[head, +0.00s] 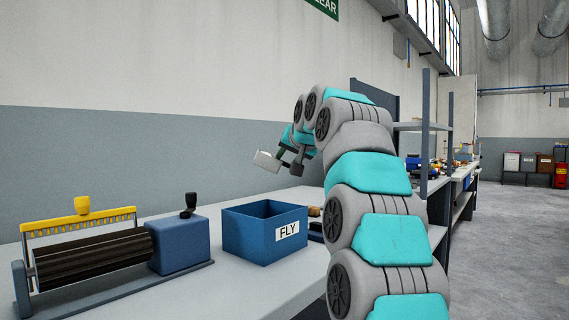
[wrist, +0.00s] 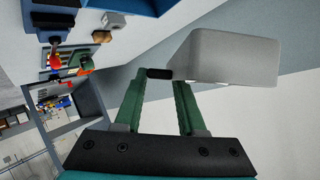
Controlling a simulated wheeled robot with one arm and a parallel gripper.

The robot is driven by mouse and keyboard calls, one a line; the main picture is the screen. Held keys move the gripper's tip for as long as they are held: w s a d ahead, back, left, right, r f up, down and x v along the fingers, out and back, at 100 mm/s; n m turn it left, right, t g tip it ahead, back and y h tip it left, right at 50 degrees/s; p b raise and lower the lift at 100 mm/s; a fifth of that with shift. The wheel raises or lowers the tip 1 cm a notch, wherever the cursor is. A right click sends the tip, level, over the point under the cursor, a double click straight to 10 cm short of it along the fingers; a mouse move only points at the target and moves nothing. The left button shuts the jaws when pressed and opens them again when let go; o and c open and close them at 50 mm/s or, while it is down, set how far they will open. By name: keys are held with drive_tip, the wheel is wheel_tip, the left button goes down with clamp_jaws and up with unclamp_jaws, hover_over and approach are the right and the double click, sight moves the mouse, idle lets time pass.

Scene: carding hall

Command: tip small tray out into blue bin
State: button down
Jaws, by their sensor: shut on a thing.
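The small tray (head: 267,161) is light grey and hangs in the air in the head view, above the blue bin and apart from it. My gripper (head: 284,164) is shut on its edge. In the wrist view the tray (wrist: 228,55) shows as a plain grey face beyond the green fingers of my gripper (wrist: 168,80). It looks tilted; its inside and any contents are hidden. The blue bin (head: 250,241), labelled FLY, stands open-topped on the bench; its floor is out of sight.
A roller device (head: 92,262) with a yellow comb bar and blue end block stands left of the bin on the grey bench (head: 205,290). Small items (head: 315,212) lie right of the bin, partly behind my arm. Shelving (head: 425,126) stands farther right.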

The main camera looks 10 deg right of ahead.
drive_tip(key=shift+d+f+m+y+b, duration=0.2)
drive_tip(key=shift+f+m+y+b, duration=0.4)
drive_tip(key=shift+f+m+b, duration=0.25)
drive_tip(key=a+f+m+t+y+b, duration=0.3)
drive_tip(key=m+b, duration=0.4)
drive_tip(key=m, duration=0.4)
drive_tip(key=shift+w+a+f+t+y, duration=0.2)
drive_tip(key=shift+f+t+y, duration=0.5)
drive_tip(key=shift+f+t, duration=0.5)
drive_tip(key=shift+r, duration=0.2)
